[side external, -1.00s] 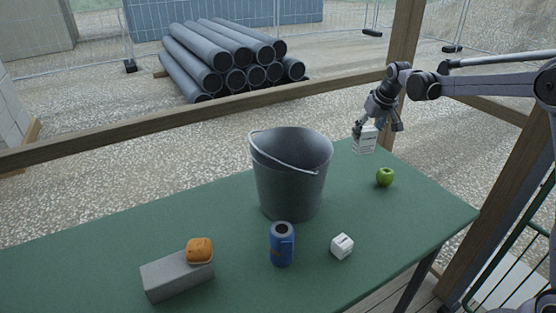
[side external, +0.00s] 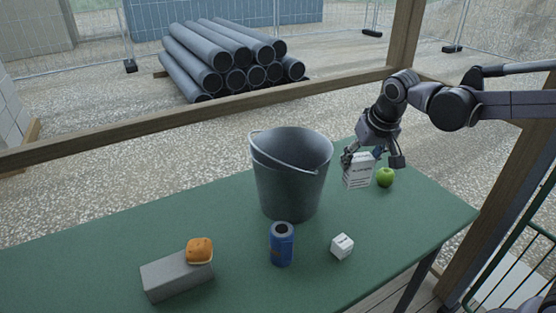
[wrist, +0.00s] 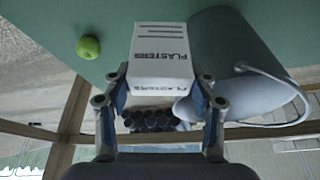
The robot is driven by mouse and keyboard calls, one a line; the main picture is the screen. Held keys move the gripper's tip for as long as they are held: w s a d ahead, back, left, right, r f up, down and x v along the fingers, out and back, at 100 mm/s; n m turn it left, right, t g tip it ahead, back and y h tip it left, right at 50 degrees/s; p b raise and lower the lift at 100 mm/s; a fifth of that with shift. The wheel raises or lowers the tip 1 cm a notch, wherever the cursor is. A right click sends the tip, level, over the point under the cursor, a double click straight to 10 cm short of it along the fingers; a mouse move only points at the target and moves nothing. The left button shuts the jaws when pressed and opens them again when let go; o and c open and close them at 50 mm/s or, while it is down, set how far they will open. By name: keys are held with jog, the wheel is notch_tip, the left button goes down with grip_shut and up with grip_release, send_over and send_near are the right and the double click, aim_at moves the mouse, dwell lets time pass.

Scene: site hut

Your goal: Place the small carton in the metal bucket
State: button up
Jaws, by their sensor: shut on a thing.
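The small carton (side external: 358,171) is a white box; its printed label reads "PLASTERS" in the wrist view (wrist: 163,55). My gripper (side external: 366,158) is shut on the carton, with a finger on each side of it in the wrist view (wrist: 163,92). The carton is to the right of the metal bucket and outside it. The metal bucket (side external: 288,185) is grey, stands upright on the green table and has its wire handle lying across the mouth. Part of the bucket also shows right of the carton in the wrist view (wrist: 225,50). Its inside bottom is hidden.
A green apple (side external: 385,177) is close to the carton on the right. A wooden post (side external: 402,60) stands behind.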

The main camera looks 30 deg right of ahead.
notch_tip(320, 180, up, 10)
jog(key=r, duration=0.1)
jog(key=w+a+r+n+y, duration=0.1)
jog(key=w+a+n, duration=0.1)
jog(key=w+a, duration=0.55)
jog(key=w+a+r+n+y, duration=0.1)
jog(key=w+a+n, duration=0.3)
jog(key=a, duration=0.7)
jog(key=w+a+f+n+y, duration=0.1)
jog(key=w+a+f+n, duration=0.15)
jog(key=a, duration=1.35)
notch_tip(320, 180, down, 14)
jog(key=shift+m, duration=0.25)
jog(key=shift+s+a+f, duration=0.25)
jog(key=shift+a+f, duration=1.6)
jog(key=shift+f, duration=0.05)
jog(key=shift+s+a+f, duration=0.25)
jog(key=shift+a+f, duration=1.55)
jog(key=shift+f, duration=0.05)
jog(key=shift+s+a+f, duration=0.25)
jog(key=shift+a+f, duration=1.6)
jog(key=shift+f, duration=0.05)
jog(key=shift+f, duration=0.2)
